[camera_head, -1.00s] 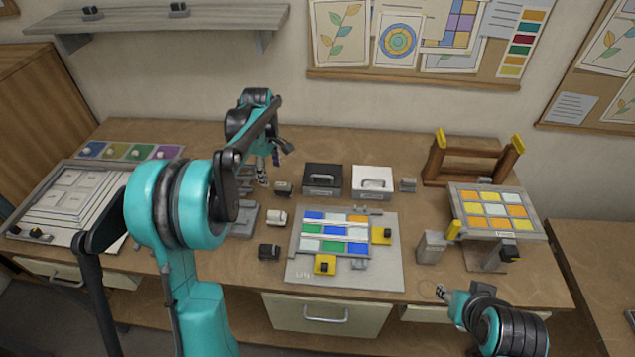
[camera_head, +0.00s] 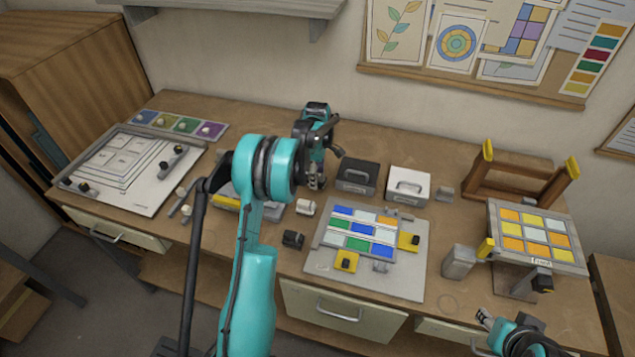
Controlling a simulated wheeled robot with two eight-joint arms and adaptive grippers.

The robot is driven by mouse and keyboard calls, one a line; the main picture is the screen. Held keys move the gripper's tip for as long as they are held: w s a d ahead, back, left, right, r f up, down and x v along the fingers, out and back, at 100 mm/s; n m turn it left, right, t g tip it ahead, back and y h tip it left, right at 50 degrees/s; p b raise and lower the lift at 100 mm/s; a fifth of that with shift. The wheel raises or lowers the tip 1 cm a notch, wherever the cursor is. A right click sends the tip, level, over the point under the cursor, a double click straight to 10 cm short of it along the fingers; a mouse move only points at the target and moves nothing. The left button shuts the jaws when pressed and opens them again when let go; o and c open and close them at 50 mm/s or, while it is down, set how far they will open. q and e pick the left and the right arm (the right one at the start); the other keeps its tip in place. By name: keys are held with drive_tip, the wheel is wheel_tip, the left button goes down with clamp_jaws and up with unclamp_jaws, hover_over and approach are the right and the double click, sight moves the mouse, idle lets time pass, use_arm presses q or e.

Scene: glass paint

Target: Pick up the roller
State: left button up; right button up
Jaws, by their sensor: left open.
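My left gripper (camera_head: 317,182) points down over the back middle of the bench, just left of a black case, and is open with nothing seen between its fingers. I cannot say for sure which thing is the roller. A small white cylinder (camera_head: 305,207) and a dark cylinder (camera_head: 293,239) lie on the bench in front of this gripper. Thin tools with pale ends (camera_head: 183,198) lie left of my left arm, partly hidden by it. My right gripper (camera_head: 485,318) is low at the front right, apart from everything; its opening is unclear.
The black case (camera_head: 356,177) and a white case (camera_head: 408,186) stand at the back. A board with coloured glass tiles (camera_head: 320,258) lies mid-bench. A tilted tile panel (camera_head: 550,257) and wooden rack (camera_head: 520,165) stand right. A drawing board (camera_head: 143,200) and colour pads (camera_head: 181,124) are left.

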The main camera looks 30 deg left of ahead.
use_arm(q)
clamp_jaws()
drive_tip(key=shift+r, duration=0.1)
drive_tip(key=shift+r, duration=0.55)
wheel_tip(320, 180, up, 3)
drive_tip(key=shift+p, duration=0.6)
drive_tip(key=s+d+r, duration=0.1)
drive_tip(key=d+r, duration=0.2)
drive_tip(key=d, duration=0.2)
drive_tip(key=s+d+r+p, duration=0.1)
drive_tip(key=s+d+r, duration=0.1)
drive_tip(key=d, duration=0.4)
drive_tip(key=shift+s+r+p, duration=0.25)
drive_tip(key=shift+r+p, duration=0.05)
drive_tip(key=shift+r, duration=0.6)
